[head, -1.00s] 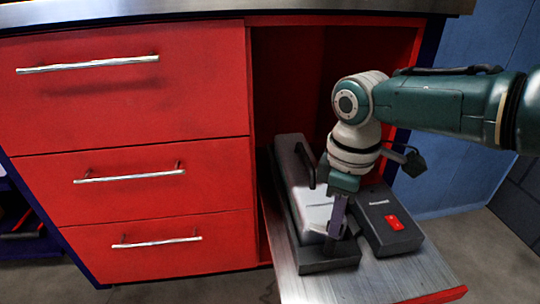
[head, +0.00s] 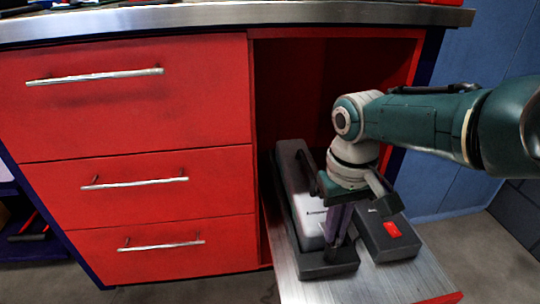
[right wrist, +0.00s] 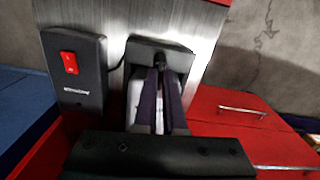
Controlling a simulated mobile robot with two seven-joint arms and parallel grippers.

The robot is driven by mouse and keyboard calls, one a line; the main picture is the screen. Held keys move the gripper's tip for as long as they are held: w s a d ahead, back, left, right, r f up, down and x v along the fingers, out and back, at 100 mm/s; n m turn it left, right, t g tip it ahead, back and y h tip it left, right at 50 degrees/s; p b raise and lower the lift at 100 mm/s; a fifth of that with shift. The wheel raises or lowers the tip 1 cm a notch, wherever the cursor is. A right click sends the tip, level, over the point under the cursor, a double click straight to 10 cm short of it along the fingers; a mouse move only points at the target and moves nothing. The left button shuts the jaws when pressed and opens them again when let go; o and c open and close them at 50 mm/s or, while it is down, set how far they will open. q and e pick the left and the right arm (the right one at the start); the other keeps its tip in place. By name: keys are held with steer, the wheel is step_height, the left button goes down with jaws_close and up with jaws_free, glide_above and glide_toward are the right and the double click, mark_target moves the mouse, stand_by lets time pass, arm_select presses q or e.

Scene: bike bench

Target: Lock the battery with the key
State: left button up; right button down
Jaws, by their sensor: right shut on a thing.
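The battery (head: 309,222), a pale grey block with a dark handle, lies in a dark dock (head: 328,269) on the metal pull-out shelf. My right gripper (head: 332,243) points down at the near end of the battery. In the right wrist view, its two dark fingers (right wrist: 160,76) are close together. They are shut on a small dark piece (right wrist: 160,58) at the dock's end, apparently the key; it is mostly hidden by the fingertips. I cannot tell how far it sits in the lock. My left gripper is not in view.
A dark charger box with a red switch (head: 392,232) stands right beside the dock, close to my right gripper. The metal shelf (head: 375,285) has free room in front. Red drawers (head: 130,200) with bar handles are at left. The red cabinet walls (head: 393,55) enclose the shelf's rear.

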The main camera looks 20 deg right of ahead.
steer(key=shift+m, duration=0.6)
steer(key=c, duration=1)
jaws_free()
step_height(320, 180, up, 10)
steer(key=p, duration=0.9)
